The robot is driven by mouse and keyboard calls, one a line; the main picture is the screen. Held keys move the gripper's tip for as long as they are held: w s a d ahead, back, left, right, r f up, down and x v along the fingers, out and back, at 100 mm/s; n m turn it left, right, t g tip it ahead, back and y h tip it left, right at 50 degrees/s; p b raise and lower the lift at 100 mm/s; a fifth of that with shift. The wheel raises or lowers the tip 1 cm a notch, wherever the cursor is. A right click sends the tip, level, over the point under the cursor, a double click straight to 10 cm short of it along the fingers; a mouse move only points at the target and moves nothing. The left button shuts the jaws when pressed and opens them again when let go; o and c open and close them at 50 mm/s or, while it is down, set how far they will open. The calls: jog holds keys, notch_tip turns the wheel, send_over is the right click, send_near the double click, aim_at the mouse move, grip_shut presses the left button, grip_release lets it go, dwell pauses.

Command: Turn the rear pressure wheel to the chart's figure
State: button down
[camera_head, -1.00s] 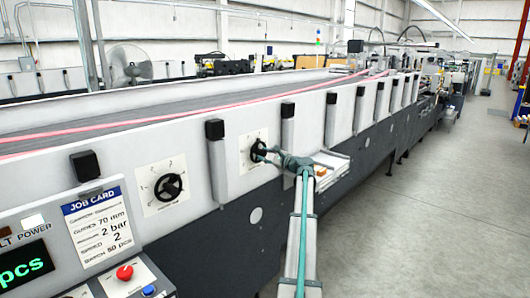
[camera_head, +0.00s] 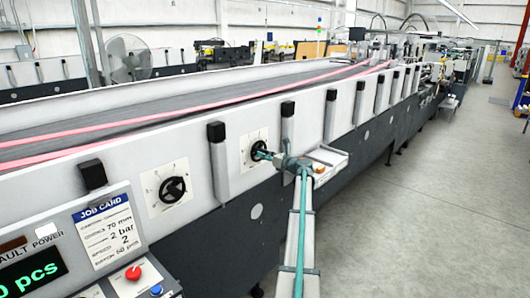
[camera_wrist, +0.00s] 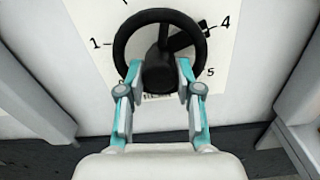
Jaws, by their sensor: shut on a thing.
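The farther pressure wheel (camera_head: 258,149) is black, on a white dial plate on the machine's side. In the wrist view this wheel (camera_wrist: 160,48) fills the top centre. Its plate shows a 1 at the left, a 4 at the right and a 5 at the lower right; other marks are cut off or hidden. A black pointer-like block inside the rim points up right, towards the 4. My gripper (camera_wrist: 159,70) is shut on the wheel, one finger on each side of its lower part. The job card (camera_head: 103,225) lists 70 mm, 2 bar, a 2 and 50 pcs.
A nearer black wheel (camera_head: 173,190) has its own dial plate, left of the held one. A control panel with a red button (camera_head: 133,272) is at the lower left. Grey posts (camera_head: 287,125) stand beside the dials. A small ledge (camera_head: 330,160) juts out right of my gripper. The floor at right is clear.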

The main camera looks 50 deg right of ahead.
jog(key=shift+m, duration=0.5)
jog(key=c, duration=0.8)
grip_release()
jog(key=shift+o, duration=0.2)
jog(key=s+a, duration=0.1)
jog(key=s, duration=1.1)
